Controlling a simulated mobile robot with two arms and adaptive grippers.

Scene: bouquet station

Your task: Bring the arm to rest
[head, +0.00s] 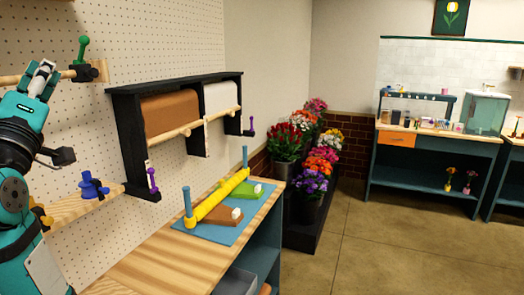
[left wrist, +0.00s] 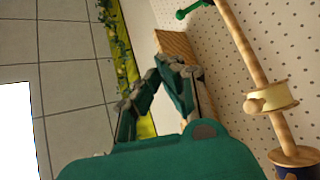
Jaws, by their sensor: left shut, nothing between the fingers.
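My left arm rises along the left edge of the head view, teal with black joints. Its left gripper (head: 42,70) is raised in front of the pegboard wall, near a wooden rod. In the left wrist view the two teal and grey fingers of the left gripper (left wrist: 162,68) come together at their tips. They are shut with nothing between them. My right gripper does not show in either view.
A wooden rod with a green-knobbed holder (head: 82,48) is close to the gripper. The workbench (head: 165,255) carries a blue mat (head: 235,230). Floor at right is clear.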

